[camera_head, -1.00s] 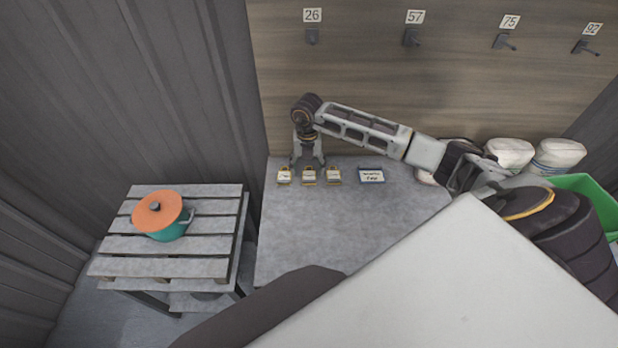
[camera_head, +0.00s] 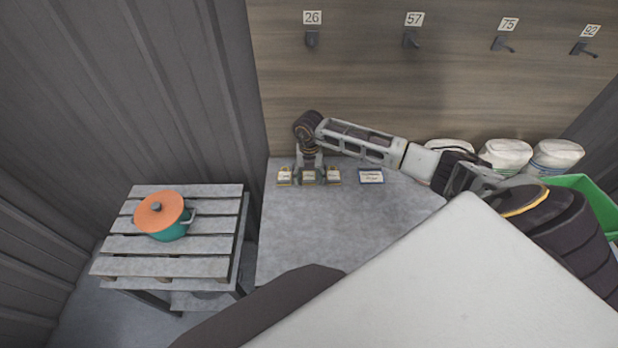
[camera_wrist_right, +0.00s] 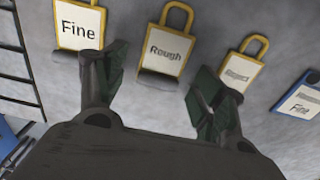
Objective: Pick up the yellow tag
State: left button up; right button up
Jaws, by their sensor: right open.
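Three yellow-framed tags lie in a row on the grey table. The left tag (camera_head: 284,176) reads "Fine" in the right wrist view (camera_wrist_right: 78,28). The middle tag (camera_head: 309,176) reads "Rough" in the wrist view (camera_wrist_right: 170,50). The right tag (camera_head: 333,176) has small print that I cannot read clearly (camera_wrist_right: 238,72). My right gripper (camera_head: 310,180) points down over the middle tag. In the wrist view its open fingers (camera_wrist_right: 160,66) stand apart, on either side of the "Rough" tag's lower end, with nothing held. My left gripper is not in view.
A blue-framed tag (camera_head: 371,176) lies right of the yellow ones. Numbered hooks (camera_head: 312,39) line the wooden wall behind. White sacks (camera_head: 506,153) and a green bin (camera_head: 588,200) stand at the right. A pot (camera_head: 165,225) sits on a slatted stand at left. The table front (camera_head: 320,230) is clear.

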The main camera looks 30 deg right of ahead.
jog(key=shift+f, duration=0.1)
jog(key=shift+c, duration=0.3)
jog(key=c, duration=0.8)
